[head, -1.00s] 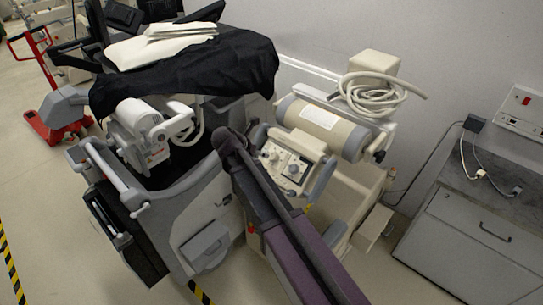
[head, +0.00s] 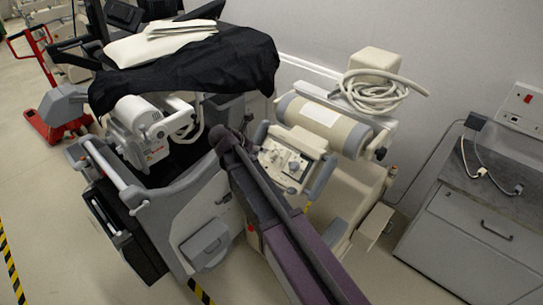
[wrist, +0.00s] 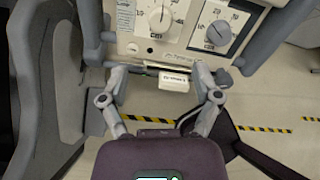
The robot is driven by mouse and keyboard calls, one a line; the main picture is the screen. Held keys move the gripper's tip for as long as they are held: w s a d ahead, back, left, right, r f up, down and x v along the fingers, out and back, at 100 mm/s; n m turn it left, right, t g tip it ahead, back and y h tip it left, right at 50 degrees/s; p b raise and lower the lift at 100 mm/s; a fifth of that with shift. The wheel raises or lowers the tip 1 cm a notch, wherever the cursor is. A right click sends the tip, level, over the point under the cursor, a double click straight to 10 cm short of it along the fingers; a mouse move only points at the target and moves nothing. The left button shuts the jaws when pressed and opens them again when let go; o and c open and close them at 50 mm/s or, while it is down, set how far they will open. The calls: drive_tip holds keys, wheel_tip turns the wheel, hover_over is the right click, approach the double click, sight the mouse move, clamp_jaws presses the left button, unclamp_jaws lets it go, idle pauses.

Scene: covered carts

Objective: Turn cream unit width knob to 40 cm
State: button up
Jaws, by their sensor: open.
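The cream unit (head: 340,215) stands right of centre in the head view, with its control panel (head: 299,146) facing up. In the wrist view its panel shows a white knob (wrist: 161,19) and a blue-grey knob (wrist: 218,33), each on a numbered dial. The print is too small to tell which is the width knob or read the settings surely. My gripper (wrist: 160,72) is open, its fingers apart below the panel's near edge, with a small white tag (wrist: 174,80) between them in the picture. Neither knob is between the fingers. In the head view my arm hides the gripper.
A grey cart (head: 205,215) under a black cover (head: 200,68) stands to the left, close to my arm. A cream roller (head: 325,125) and coiled hose (head: 375,98) lie behind the panel. A grey cabinet (head: 470,245) stands at right. Grey handles flank the panel.

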sight(272, 154)
drive_tip(key=b+x, duration=0.6)
drive_tip(key=x, duration=0.3)
drive_tip(key=shift+w+f, duration=0.1)
drive_tip(key=shift+f, duration=0.15)
drive_tip(key=shift+b+x, duration=0.95)
drive_tip(key=shift+x, duration=0.35)
drive_tip(key=shift+w+d+r, duration=0.1)
clamp_jaws()
